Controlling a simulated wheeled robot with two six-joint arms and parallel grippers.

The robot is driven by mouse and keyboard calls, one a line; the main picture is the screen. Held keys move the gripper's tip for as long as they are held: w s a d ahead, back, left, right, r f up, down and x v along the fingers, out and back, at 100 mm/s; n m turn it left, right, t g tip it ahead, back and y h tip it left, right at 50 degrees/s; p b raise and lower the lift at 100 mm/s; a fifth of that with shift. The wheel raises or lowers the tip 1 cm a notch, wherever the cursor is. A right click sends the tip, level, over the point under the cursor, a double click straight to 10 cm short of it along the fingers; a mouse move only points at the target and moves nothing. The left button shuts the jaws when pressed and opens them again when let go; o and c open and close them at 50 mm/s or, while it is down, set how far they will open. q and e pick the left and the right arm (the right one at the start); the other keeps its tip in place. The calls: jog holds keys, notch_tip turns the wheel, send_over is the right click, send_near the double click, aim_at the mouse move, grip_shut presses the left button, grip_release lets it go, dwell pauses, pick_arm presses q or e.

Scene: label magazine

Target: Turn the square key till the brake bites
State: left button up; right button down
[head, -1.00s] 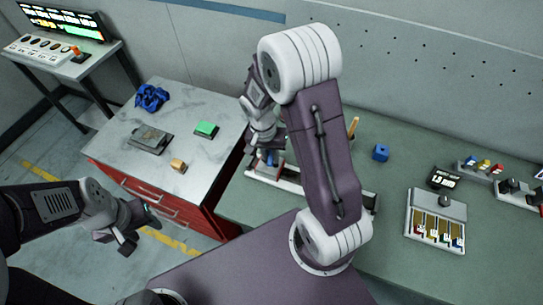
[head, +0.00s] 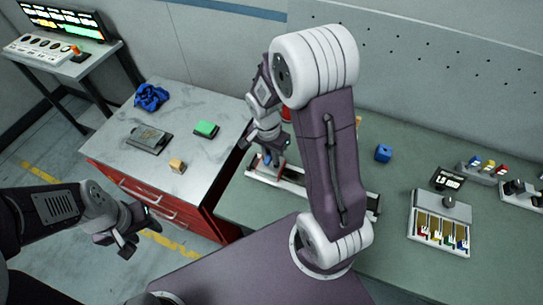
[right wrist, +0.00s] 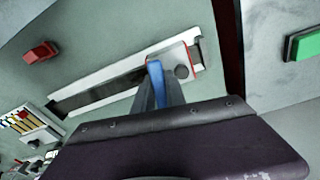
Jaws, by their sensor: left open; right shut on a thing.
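My right gripper (head: 268,158) is over the left end of a long pale rail (head: 292,184) on the green bench. It is shut on a blue piece (right wrist: 154,82), which I take to be the square key; its shape is mostly hidden by the fingers. Whether the key is seated in the block cannot be told. My left gripper (head: 128,240) is open and empty, over the floor at the lower left.
A red-drawer cabinet (head: 200,160) adjoins the bench; its top bears a green block (head: 206,129), a tan cube (head: 177,166), a grey plate and a blue cloth.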

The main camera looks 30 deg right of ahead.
jog(key=shift+s+f+m, duration=0.1)
jog(key=shift+f+m, duration=0.05)
jog(key=shift+m, duration=0.75)
jog(key=c, duration=1.3)
grip_release()
notch_tip(320, 180, up, 12)
jog(key=shift+a, duration=0.35)
